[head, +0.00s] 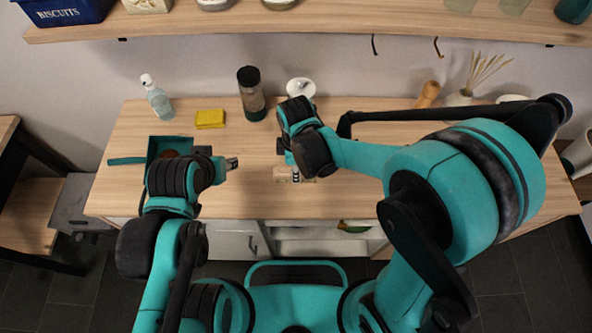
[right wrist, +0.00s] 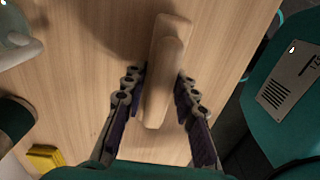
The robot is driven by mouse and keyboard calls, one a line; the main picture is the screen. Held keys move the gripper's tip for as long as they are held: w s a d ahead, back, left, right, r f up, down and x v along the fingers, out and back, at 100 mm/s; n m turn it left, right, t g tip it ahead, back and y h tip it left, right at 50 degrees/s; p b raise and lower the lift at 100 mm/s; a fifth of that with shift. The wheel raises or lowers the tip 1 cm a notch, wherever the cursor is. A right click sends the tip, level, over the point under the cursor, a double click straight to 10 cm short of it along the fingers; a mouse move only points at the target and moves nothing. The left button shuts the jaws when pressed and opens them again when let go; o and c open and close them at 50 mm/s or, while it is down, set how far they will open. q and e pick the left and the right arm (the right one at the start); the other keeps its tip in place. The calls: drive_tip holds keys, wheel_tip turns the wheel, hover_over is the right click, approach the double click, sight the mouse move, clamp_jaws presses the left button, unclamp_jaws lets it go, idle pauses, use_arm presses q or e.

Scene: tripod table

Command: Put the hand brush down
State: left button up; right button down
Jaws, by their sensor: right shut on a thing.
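The hand brush (right wrist: 165,72) shows in the right wrist view as a pale wooden body with a long raised grip, over the wooden table top (head: 350,195). My right gripper (right wrist: 160,98) has a finger on each side of it and is shut on it. In the head view my right gripper (head: 295,174) is over the middle of the table, and the brush is hard to make out there. I cannot tell whether the brush touches the table. My left gripper (head: 232,163) is at the left of the table, apart from the brush; its finger gap is unclear.
A teal tray with a handle (head: 126,160) lies partly behind my left arm. A spray bottle (head: 158,100), yellow sponge (head: 210,119), dark-lidded jar (head: 251,95) and white dish (head: 301,88) stand along the back. A reed diffuser (head: 459,97) is at the back right. A shelf overhangs the back.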

drive_tip(key=shift+r, duration=0.1)
drive_tip(key=shift+f, duration=0.2)
drive_tip(key=c, duration=1.2)
unclamp_jaws()
drive_tip(key=shift+r, duration=0.1)
